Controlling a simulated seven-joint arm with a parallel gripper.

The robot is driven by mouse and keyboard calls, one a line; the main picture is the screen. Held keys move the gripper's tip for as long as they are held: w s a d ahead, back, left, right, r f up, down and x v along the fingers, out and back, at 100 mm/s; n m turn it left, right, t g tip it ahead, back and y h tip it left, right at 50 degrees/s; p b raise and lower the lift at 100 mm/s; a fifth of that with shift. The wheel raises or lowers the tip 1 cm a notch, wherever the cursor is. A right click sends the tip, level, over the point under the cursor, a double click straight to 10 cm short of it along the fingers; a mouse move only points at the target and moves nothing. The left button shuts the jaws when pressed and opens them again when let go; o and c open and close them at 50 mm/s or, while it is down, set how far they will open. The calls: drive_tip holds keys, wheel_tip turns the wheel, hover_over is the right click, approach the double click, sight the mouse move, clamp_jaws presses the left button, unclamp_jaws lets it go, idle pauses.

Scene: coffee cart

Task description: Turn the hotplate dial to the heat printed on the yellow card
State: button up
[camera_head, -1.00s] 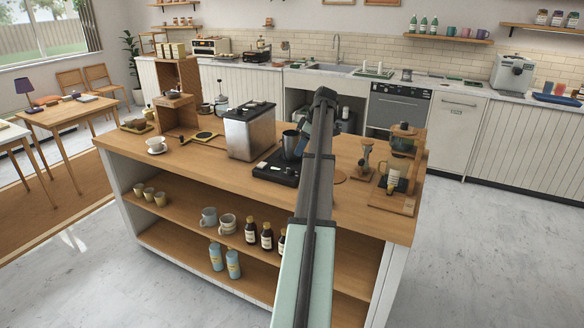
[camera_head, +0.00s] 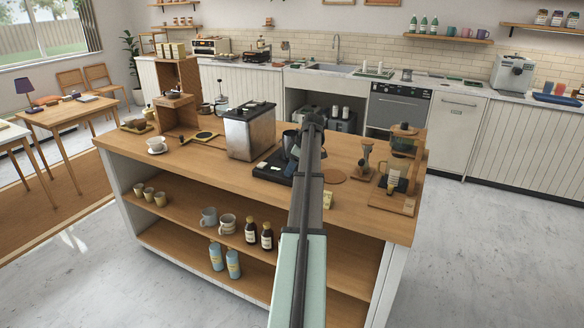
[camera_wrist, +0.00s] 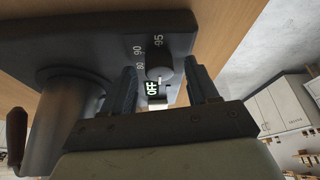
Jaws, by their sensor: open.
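The black hotplate (camera_head: 268,172) stands on the wooden cart, partly hidden behind my arm. In the wrist view the hotplate (camera_wrist: 105,32) shows printed numbers 80, 90 and 95 around the dark dial (camera_wrist: 158,60).
A dark metal jug (camera_head: 289,140) sits on the hotplate and shows close left of my gripper in the wrist view. A steel box-shaped machine (camera_head: 245,135) stands to its left. A wooden coffee stand (camera_head: 405,165) is at the right end.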

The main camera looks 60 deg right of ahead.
drive_tip(key=c, duration=1)
drive_tip(key=shift+c, duration=0.2)
drive_tip(key=shift+a+m, duration=0.1)
drive_tip(key=shift+m, duration=0.2)
drive_tip(key=m+h, duration=0.2)
drive_tip(key=m, duration=0.2)
drive_tip(key=shift+a+m, duration=0.15)
drive_tip(key=shift+m, duration=0.15)
drive_tip(key=m+h, duration=0.1)
drive_tip(key=m, duration=0.2)
drive_tip(key=m+g+h, duration=0.1)
drive_tip(key=m, duration=0.2)
drive_tip(key=m+g, duration=0.1)
drive_tip(key=m, duration=0.2)
drive_tip(key=m+g+h, duration=0.1)
drive_tip(key=m, duration=0.2)
drive_tip(key=shift+w+a+m, duration=0.1)
drive_tip(key=shift+w+m, duration=0.1)
drive_tip(key=shift+m, duration=0.1)
drive_tip(key=m+g, duration=0.1)
drive_tip(key=m, duration=0.2)
drive_tip(key=m+g, duration=0.1)
drive_tip(key=m, duration=0.1)
drive_tip(key=shift+w+m+g, duration=0.1)
drive_tip(key=shift+m+g, duration=0.2)
drive_tip(key=shift+m, duration=0.1)
